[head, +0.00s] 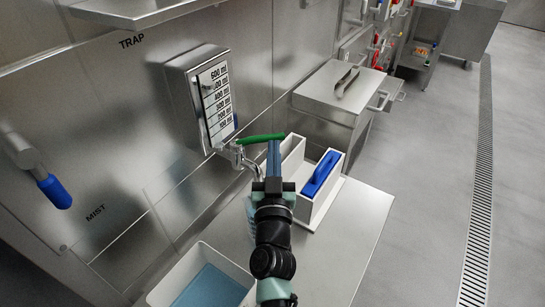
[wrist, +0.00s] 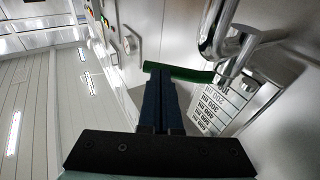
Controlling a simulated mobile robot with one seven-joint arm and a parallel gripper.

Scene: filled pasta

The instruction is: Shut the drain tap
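The drain tap (head: 240,157) is a metal tap below the level gauge on the steel wall. Its green lever (head: 258,138) sticks out sideways to the right in the head view. In the wrist view the lever (wrist: 192,74) runs left from the metal fitting and passes behind my fingertips. My gripper (head: 273,146) is at the lever's free end, its fingers together with nothing visible between them. The fingertips (wrist: 160,70) overlap the lever in the picture; I cannot tell whether they touch it. The tap's outlet is partly hidden by my arm.
The gauge (head: 213,98) has a millilitre scale. A white bin (head: 158,296) with blue liquid stands below left. A white holder (head: 333,188) with a blue-handled item (head: 321,173) stands right of my gripper. A blue-handled lever (head: 55,191) is at far left. Open floor lies right.

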